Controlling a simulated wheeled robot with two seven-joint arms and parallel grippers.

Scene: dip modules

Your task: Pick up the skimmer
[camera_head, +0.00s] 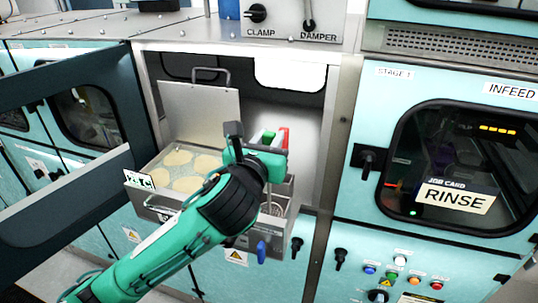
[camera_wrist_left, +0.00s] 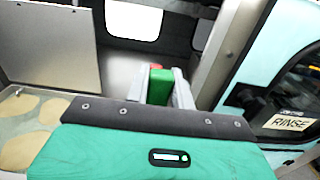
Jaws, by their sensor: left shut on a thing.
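The skimmer (camera_wrist_left: 160,87) shows as a green upright handle between the pale fingers of my left gripper in the left wrist view; its lower part is hidden. I take it for the skimmer by its handle alone. My left gripper (camera_head: 266,146) is shut on this handle over the right part of the open tray unit in the head view. The green handle also shows there (camera_head: 268,137). A red handle (camera_head: 284,138) stands just behind it, and its red top also shows in the left wrist view (camera_wrist_left: 155,67). My right gripper is not in view.
The metal tray (camera_head: 152,199) with pale discs lies left of my gripper, its lid (camera_head: 196,108) raised behind. A blue handle (camera_head: 261,251) sticks out below at the front. The bay's walls flank the gripper. The RINSE panel (camera_head: 453,198) is at the right.

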